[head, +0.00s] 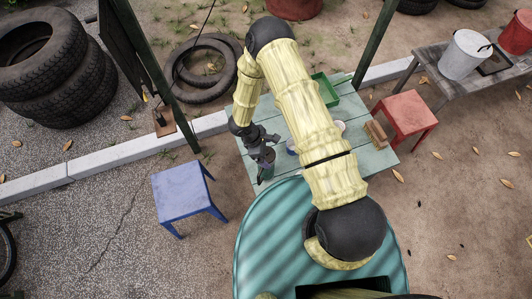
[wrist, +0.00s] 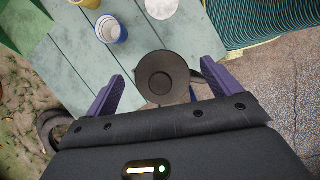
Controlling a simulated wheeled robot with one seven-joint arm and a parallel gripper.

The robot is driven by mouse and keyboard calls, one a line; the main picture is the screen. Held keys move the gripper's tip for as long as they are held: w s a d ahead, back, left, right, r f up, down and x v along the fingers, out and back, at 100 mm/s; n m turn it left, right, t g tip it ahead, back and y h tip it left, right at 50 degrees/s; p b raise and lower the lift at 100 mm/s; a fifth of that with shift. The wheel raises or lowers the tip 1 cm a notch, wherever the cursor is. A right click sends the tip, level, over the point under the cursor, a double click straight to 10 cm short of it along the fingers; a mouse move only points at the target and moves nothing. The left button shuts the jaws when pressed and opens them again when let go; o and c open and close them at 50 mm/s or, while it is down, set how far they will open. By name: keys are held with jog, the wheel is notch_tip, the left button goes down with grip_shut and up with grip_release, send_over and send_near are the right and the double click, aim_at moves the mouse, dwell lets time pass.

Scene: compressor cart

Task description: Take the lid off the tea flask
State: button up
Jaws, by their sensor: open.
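The tea flask shows from above in the wrist view as a round black lid (wrist: 162,78) with a raised disc in its middle. The lid hides most of the flask body. In the head view a dark green flask body (head: 266,175) shows in part below my gripper (head: 264,158), at the near left of the green table. In the wrist view my gripper (wrist: 162,68) is open, with one purple finger on each side of the lid. Gaps show between the fingers and the lid. I cannot tell how far the fingertips are above it.
A blue cup (wrist: 110,30), a yellow cup (wrist: 86,3) and a white round vessel (wrist: 161,7) stand near the flask on the slatted table (wrist: 70,62). The head view shows a green tray (head: 324,88), a brown block (head: 375,133), a blue stool (head: 182,190) and a red stool (head: 406,111).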

jog(key=c, duration=1.1)
jog(key=shift+o, duration=0.2)
jog(key=shift+r, duration=0.1)
notch_tip(320, 180, up, 10)
jog(key=shift+f+b, duration=0.1)
jog(key=shift+b, duration=1.15)
